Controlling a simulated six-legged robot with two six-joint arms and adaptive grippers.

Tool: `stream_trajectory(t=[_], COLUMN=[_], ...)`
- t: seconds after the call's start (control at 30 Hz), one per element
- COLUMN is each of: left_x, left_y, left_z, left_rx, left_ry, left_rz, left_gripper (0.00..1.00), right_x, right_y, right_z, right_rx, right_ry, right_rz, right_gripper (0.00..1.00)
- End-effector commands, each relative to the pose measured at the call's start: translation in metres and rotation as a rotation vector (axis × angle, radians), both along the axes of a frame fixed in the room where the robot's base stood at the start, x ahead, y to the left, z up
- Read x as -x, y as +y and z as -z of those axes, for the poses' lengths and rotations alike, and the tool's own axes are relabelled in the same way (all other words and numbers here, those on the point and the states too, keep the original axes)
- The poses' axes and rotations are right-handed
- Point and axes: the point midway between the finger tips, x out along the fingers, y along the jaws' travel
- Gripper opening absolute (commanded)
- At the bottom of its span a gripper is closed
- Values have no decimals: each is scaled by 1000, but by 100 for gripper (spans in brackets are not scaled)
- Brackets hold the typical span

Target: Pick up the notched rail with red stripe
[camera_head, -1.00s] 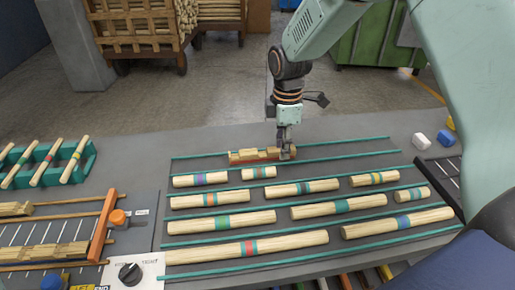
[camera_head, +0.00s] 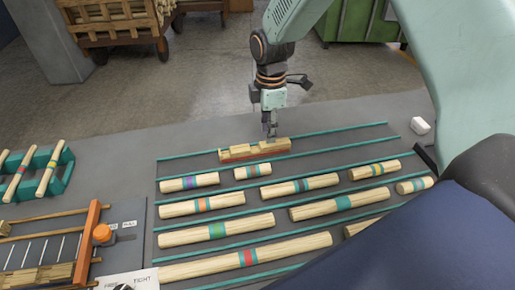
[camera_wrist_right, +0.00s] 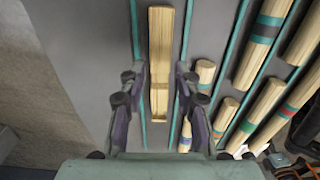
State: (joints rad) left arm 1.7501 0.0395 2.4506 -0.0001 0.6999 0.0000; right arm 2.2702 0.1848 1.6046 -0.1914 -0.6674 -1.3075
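The notched rail with red stripe (camera_head: 240,154) lies at the back of the grey table, along the rearmost green strip. It is pale wood with stepped notches on top and red along its front side. My right gripper (camera_head: 270,133) points down over the right half of the rail. In the right wrist view the rail (camera_wrist_right: 160,40) runs between the two open fingers (camera_wrist_right: 160,78), with a gap on each side. I cannot tell how far the fingertips reach down beside it. My left gripper is not in view.
Several striped round wood pieces (camera_head: 294,187) lie in rows between green strips in front of the rail. A green rack (camera_head: 60,170) and an orange-ended fixture (camera_head: 102,233) stand at left. A white block (camera_head: 420,126) is at right. Table left of the rail is clear.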

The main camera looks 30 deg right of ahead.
Motion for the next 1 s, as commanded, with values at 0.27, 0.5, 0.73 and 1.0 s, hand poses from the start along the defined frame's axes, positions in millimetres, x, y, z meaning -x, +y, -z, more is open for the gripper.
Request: stream_trajectory(t=[0.27,0.5,0.73,1.0], left_x=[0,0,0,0], left_y=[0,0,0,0], left_z=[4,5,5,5], left_rx=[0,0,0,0], left_ry=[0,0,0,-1], left_rz=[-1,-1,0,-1], left_gripper=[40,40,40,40], right_x=[0,-2,-4,-4], right_y=[11,10,10,10], right_z=[38,55,55,55], right_rx=[1,0,1,1], right_ry=[2,-1,-2,-1], right_rz=[-2,0,-1,-1], right_gripper=[32,32,29,6])
